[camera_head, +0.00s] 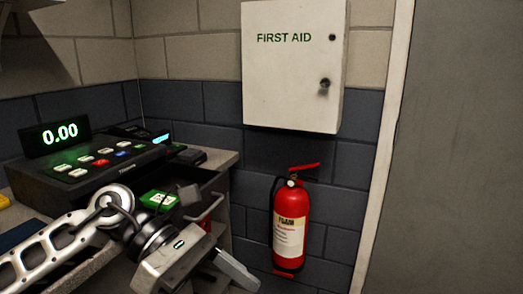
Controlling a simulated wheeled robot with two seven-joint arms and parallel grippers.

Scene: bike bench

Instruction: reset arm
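My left arm comes in from the lower left, and my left gripper (236,269) hangs at the lower middle, in front of the counter's right end. One grey finger shows clearly, pointing to the lower right. My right gripper is out of view.
A black cash register (88,170) with a lit 0.00 display (56,134) stands on the counter at left. A green item (158,200) lies close behind my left wrist. A fire extinguisher (291,222) and first aid cabinet (292,80) are on the wall. A grey door (460,150) is at right.

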